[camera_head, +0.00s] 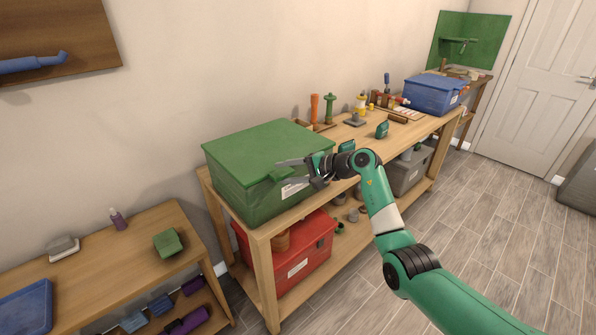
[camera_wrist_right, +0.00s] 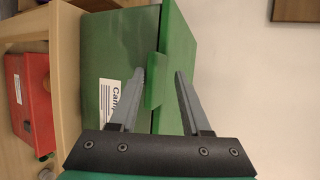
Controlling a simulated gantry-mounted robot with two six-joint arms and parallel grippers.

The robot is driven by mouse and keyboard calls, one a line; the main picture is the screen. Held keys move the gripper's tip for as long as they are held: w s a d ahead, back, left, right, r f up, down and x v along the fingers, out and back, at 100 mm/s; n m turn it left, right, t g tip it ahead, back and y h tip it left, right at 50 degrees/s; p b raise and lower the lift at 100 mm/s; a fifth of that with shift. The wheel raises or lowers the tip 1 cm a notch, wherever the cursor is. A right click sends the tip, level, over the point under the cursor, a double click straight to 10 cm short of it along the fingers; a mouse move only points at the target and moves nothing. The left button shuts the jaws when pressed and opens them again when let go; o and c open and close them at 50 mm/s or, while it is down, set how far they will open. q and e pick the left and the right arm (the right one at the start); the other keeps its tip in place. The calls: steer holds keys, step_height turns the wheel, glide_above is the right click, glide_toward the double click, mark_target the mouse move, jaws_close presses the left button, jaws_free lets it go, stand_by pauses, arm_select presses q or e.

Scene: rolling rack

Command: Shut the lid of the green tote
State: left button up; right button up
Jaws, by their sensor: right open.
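The green tote (camera_head: 250,195) stands on the left end of the wooden rack's top, with a white label on its front. Its green lid (camera_head: 265,150) lies over the top, flat or nearly so; I cannot tell whether it is fully seated. The tote (camera_wrist_right: 120,50) and the lid (camera_wrist_right: 182,40) appear sideways in the right wrist view, with a thin dark line between them. My right gripper (camera_head: 283,172) is open at the lid's front edge. Its fingers lie either side of the lid's front tab (camera_wrist_right: 154,82); contact is unclear. My left gripper is out of view.
A red bin (camera_head: 305,262) and a grey bin (camera_head: 408,175) sit on the rack's lower shelf. A blue tote (camera_head: 433,95) stands at the far end. The floor in front is clear.

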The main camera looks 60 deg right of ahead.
steer(key=p+v, duration=0.1)
steer(key=v, duration=1)
